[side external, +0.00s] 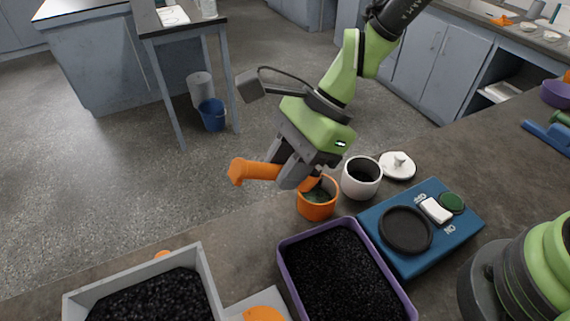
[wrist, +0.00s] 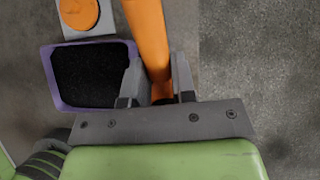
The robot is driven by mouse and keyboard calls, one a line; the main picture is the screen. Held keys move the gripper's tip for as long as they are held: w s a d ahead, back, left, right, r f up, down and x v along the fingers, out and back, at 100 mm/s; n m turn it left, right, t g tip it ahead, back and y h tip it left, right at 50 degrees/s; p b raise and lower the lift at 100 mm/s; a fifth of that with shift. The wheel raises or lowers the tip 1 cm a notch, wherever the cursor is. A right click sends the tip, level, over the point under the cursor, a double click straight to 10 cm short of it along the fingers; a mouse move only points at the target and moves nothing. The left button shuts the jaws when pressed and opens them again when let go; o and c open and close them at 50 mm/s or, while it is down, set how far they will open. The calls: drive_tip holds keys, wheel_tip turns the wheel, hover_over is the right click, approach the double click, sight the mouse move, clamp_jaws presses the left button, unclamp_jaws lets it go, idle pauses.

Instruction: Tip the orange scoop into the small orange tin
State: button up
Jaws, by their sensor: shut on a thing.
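My gripper (side external: 287,176) is shut on the orange scoop (side external: 258,171), with its handle reaching out to the left. The handle also shows between the fingers in the wrist view (wrist: 148,38). The scoop's head is at the mouth of the small orange tin (side external: 317,210), partly hidden by the fingers, with dark material by it. I cannot tell whether the head touches the rim. The tin stands upright on the bench and shows something dark greenish inside. The wrist view does not show the tin.
A white pot (side external: 360,190) stands right beside the tin, its lid (side external: 397,166) behind it. A blue scale (side external: 443,243) is at right. A purple tray (side external: 284,252) and a grey tray (side external: 205,270) of dark grains are in front. The bench edge is close on the left.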

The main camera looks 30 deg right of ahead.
idle(0.4)
drive_tip(key=shift+d+r+y, duration=0.25)
drive_tip(key=shift+r+y, duration=0.05)
drive_tip(key=shift+y, duration=0.4)
idle(0.5)
drive_tip(key=shift+d+r+y, duration=0.25)
drive_tip(key=shift+r+y, duration=0.05)
drive_tip(key=shift+y, duration=0.4)
drive_tip(key=shift+d, duration=0.1)
idle(0.3)
drive_tip(key=shift+d+r+y, duration=0.25)
drive_tip(key=shift+y, duration=0.45)
idle(0.5)
drive_tip(key=shift+d+r+y, duration=0.2)
drive_tip(key=shift+d+y, duration=0.1)
drive_tip(key=shift+y, duration=0.3)
